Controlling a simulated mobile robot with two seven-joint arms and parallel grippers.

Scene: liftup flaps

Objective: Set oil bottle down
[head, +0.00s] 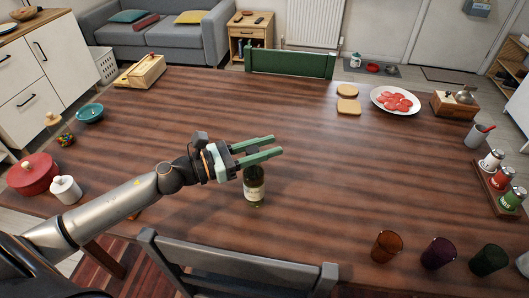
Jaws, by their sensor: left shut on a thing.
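The oil bottle (254,190) is dark green glass with a pale label and is upright over the near middle of the wooden table (330,170). My left gripper (264,149) reaches in from the left, with its green fingers level at the bottle's top. It is shut on the bottle; the fingers hide the neck and cap. I cannot tell whether the bottle's base touches the tabletop. My right gripper is out of view.
Dark glasses (438,253) stand at the near right. A red pot (33,174) is at the left. A chair back (235,266) borders the near edge. The table's middle is clear.

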